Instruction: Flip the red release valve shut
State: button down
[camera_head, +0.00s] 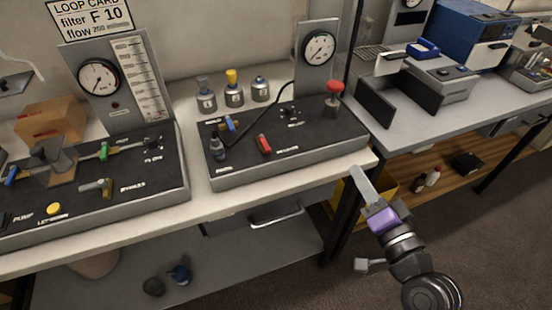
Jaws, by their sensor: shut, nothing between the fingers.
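The red valve lever (263,145) is on the dark top of the middle console (225,178), near its front middle. It lies slanted, with small white lettering beside it that is too small to read surely. My gripper (356,172) is shut and empty, off the console's right front corner, near the bench's front edge. It is well to the right of the red lever and apart from it. A purple band shows behind its fingers. Nothing hides the lever.
The console also bears a blue lever (229,124), a red knob on a post (334,88), a grey fitting (217,148), a black hose and a gauge (318,46). Several capped bottles (233,90) stand behind. Another console (90,200) is at left. A yellow bin (347,191) sits below.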

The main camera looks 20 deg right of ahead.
aim_at(281, 160)
jog(key=w+a+m+g+y, duration=0.1)
jog(key=w+a+m+y, duration=0.2)
jog(key=a+m+y, duration=0.1)
jog(key=shift+w+a+f+y, duration=0.3)
jog(key=shift+w+a+y, duration=0.1)
jog(key=shift+a+y, duration=0.5)
jog(key=shift+w+a, duration=0.1)
jog(key=p+x, duration=0.1)
jog(key=x, duration=0.9)
jog(key=shift+r, duration=0.15)
jog(key=shift+a+p, duration=0.7)
jog(key=shift+a, duration=1.15)
